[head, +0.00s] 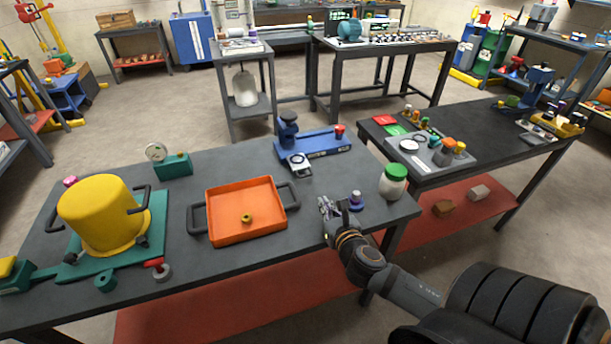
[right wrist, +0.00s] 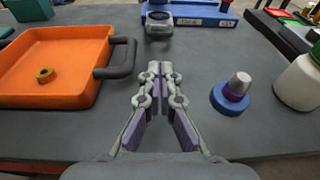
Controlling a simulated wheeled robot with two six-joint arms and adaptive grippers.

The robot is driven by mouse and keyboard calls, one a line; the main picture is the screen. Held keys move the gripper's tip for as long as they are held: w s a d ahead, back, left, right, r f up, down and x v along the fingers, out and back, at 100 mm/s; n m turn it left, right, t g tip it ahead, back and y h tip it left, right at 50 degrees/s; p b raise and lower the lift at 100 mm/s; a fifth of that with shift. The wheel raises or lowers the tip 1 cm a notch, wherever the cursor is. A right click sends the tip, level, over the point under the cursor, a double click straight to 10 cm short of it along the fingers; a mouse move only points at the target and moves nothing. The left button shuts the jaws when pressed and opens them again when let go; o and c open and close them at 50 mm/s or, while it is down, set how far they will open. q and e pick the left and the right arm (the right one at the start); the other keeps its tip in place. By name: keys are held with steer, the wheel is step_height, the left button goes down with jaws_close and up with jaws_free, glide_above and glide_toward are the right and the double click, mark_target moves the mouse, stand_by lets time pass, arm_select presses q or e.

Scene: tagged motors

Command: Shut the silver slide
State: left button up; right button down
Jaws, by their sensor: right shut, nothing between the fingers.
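A blue fixture (head: 320,144) with a dark knob and a red knob stands at the back of the near table. A silver and dark piece (head: 300,163), apparently the silver slide, sticks out from its front left. In the right wrist view this piece (right wrist: 158,25) lies straight ahead of my right gripper, with the blue base (right wrist: 200,15) behind it. My right gripper (head: 325,203) is shut and empty, low over the table right of the orange tray. Its fingertips (right wrist: 160,70) are apart from the silver piece, with bare table between. My left gripper is not in view.
The orange tray (head: 216,238) with dark handles holds a small yellow ring. A blue and purple piece with a silver top (head: 356,199) and a green-lidded white jar (head: 393,182) stand right of my gripper. A yellow pot (head: 98,215) stands at left.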

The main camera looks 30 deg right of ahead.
mark_target(306, 176)
steer(key=shift+w+d, duration=0.15)
steer(key=shift+w, duration=0.2)
steer(key=shift+x, duration=0.9)
steer(key=x, duration=1)
steer(key=shift+w+f, duration=0.15)
steer(key=shift+w, duration=0.15)
steer(key=shift+w+d, duration=0.1)
steer(key=shift+w, duration=0.1)
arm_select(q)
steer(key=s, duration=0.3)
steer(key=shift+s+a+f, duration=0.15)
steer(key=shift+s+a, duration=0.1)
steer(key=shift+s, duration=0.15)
